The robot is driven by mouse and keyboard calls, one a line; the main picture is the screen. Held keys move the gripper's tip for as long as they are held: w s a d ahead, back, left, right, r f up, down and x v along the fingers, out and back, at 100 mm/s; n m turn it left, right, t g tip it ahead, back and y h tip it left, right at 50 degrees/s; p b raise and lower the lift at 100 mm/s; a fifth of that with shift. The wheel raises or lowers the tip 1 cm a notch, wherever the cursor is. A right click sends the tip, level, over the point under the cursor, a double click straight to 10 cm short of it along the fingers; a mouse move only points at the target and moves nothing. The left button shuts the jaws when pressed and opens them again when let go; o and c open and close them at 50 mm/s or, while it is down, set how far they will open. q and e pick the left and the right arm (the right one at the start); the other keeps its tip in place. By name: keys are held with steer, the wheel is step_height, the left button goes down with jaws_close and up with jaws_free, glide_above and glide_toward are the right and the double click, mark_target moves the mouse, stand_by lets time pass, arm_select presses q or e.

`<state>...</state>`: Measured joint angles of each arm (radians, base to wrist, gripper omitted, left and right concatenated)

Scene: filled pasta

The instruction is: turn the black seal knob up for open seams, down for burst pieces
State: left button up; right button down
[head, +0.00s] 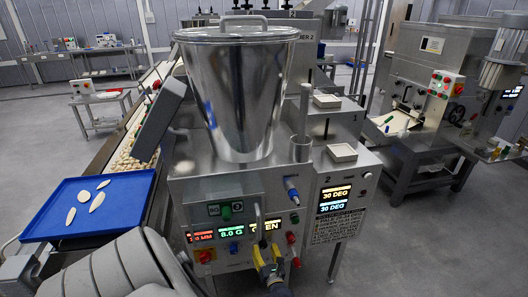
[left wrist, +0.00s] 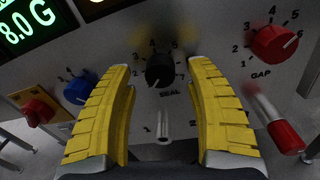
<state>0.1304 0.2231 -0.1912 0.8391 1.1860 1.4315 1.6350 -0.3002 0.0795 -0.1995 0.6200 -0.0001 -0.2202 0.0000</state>
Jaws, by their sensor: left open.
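The black seal knob (left wrist: 159,72) shows in the left wrist view, on a grey panel above the label SEAL, with a dial numbered around it. The direction of its pointer is hard to tell. My left gripper (left wrist: 161,64) is open, with one yellow finger on each side of the knob and visible space between. In the head view my left gripper (head: 268,262) is at the lower front of the machine and hides the knob. A lit display (head: 264,226) above it appears to read OPEN, partly covered. My right gripper is not in view.
A red GAP knob (left wrist: 274,42) and red-handled lever (left wrist: 284,135) are right of the fingers; a blue knob (left wrist: 80,90) is left. A blue tray (head: 60,228) holds several pale pieces. A conveyor (head: 112,158) carries pasta beside the steel hopper (head: 236,95).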

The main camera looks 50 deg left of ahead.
arm_select(q)
steer(key=shift+w+a, duration=0.2)
steer(key=shift+a, duration=0.25)
steer(key=shift+c, duration=0.5)
jaws_close()
